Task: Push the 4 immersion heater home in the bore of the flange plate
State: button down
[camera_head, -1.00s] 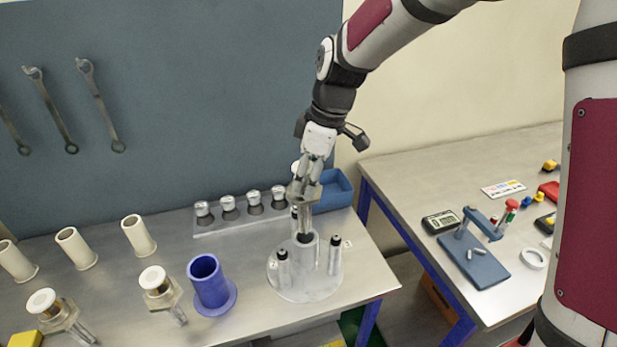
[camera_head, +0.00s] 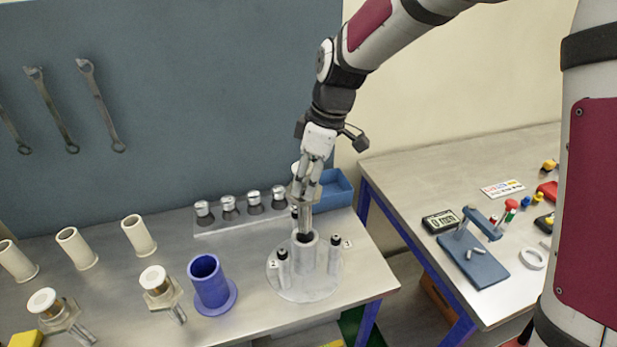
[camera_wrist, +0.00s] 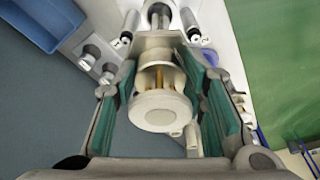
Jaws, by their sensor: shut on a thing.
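The flange plate (camera_head: 322,288) is a light round plate on the bench with a raised central bore (camera_head: 305,262) and several dark-topped posts around it. My gripper (camera_head: 305,192) is above the bore, shut on an immersion heater. The heater shows a round white cap (camera_wrist: 162,112) and a metal hex body between the green-lined fingers in the wrist view. In the head view its metal shaft (camera_head: 305,220) points down, its lower end at or inside the bore mouth. How deep it sits cannot be told.
Two similar capped heaters (camera_head: 158,288) lie tilted at the front left. A blue flanged sleeve (camera_head: 209,284) stands left of the plate. White sleeves (camera_head: 77,248), a rack of metal pieces (camera_head: 228,207) and a blue bin (camera_head: 336,190) stand behind. A second bench (camera_head: 400,182) is at right.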

aim_at(309, 223)
jog(key=shift+s+d+f+b+x, duration=0.1)
jog(key=shift+d+b+x, duration=0.4)
jog(key=shift+x, duration=1.6)
jog(key=shift+s+d+f+b+x, duration=0.15)
jog(key=shift+d+b+x, duration=0.35)
jog(key=shift+x, duration=1.65)
jog(key=shift+s+d+f+b+x, duration=0.1)
jog(key=shift+d+b+x, duration=0.4)
jog(key=shift+x, duration=1.6)
dwell(0.4)
jog(key=c, duration=0.9)
grip_release()
jog(key=shift+p+v, duration=1.4)
jog(key=shift+v, duration=2.05)
